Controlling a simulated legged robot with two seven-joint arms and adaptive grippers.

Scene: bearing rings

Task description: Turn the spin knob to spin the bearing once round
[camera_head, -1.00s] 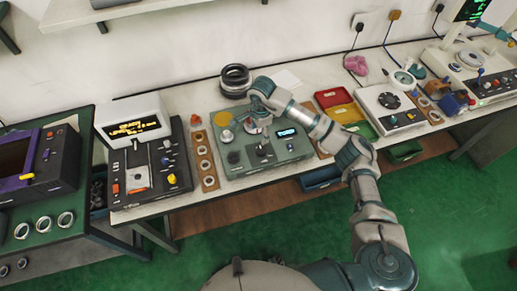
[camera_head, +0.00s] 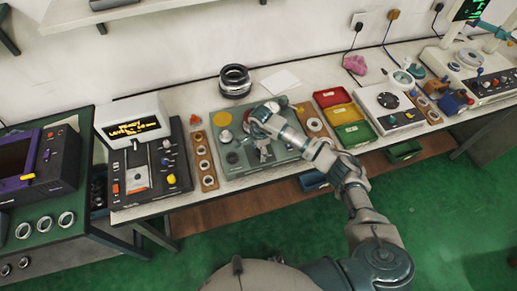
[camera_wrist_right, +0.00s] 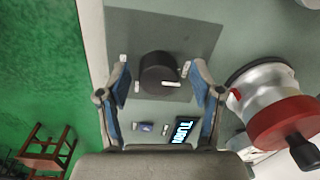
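The spin knob is a black round knob (camera_wrist_right: 157,70) with a white pointer mark, on a dark square plate of the grey-green tester box (camera_head: 234,168). My right gripper (camera_wrist_right: 160,78) is open, with one blue-padded finger on each side of the knob. Gaps show between the pads and the knob. My left gripper is not in view.
A lit display reading "TURN" (camera_wrist_right: 182,130) is near the knob. A yellow disc (camera_head: 222,119) and another dark knob (camera_head: 232,158) are on the box. Wooden ring racks (camera_head: 201,151) flank it. Stacked black rings (camera_head: 235,80) stand behind; red, yellow and green bins (camera_head: 333,97) are right.

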